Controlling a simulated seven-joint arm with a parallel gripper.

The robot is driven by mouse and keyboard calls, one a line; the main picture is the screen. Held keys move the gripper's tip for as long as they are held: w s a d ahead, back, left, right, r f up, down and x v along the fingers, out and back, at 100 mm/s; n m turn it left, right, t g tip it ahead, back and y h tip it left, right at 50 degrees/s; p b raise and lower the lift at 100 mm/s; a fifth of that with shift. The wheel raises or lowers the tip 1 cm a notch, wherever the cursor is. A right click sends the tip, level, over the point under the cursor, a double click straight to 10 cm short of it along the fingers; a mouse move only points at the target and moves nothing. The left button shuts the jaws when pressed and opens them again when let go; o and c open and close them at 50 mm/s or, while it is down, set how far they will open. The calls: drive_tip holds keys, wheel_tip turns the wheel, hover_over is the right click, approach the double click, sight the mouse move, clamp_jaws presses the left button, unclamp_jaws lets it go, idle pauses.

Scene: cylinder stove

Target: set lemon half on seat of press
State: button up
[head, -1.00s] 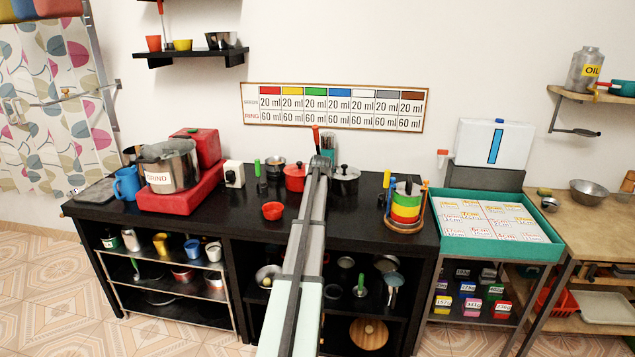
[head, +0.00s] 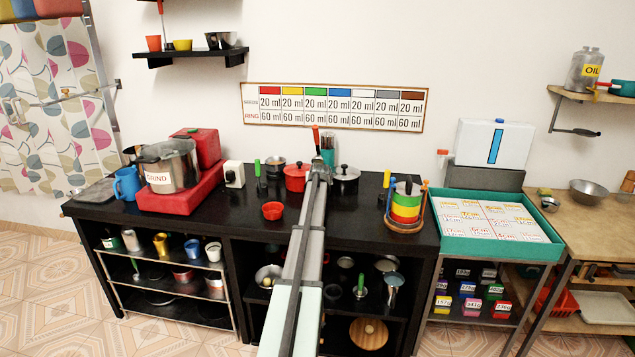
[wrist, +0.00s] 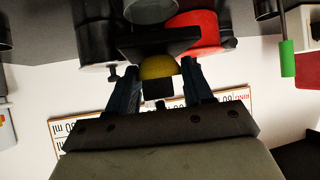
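In the wrist view, my gripper (wrist: 160,80) has its two dark blue fingers on either side of a yellow rounded thing, which looks like the lemon half (wrist: 158,67). The fingers appear to touch its sides. A dark block covers part of it. A dark flat piece (wrist: 155,43) lies right against the yellow thing in the picture; I cannot tell if this is the press seat or if they touch. An orange-red handle (head: 316,136) rises behind the arm's end, perhaps of the press.
A red pot (head: 297,178) and a dark lidded pot (head: 345,178) stand close on either side of my arm's end. A small red bowl (head: 272,210) sits nearer on the black counter (head: 335,225). A stack of coloured rings (head: 405,207) stands to the right.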

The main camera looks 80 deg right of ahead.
drive_tip(key=o, duration=0.4)
drive_tip(key=shift+r, duration=0.2)
drive_tip(key=v, duration=1.2)
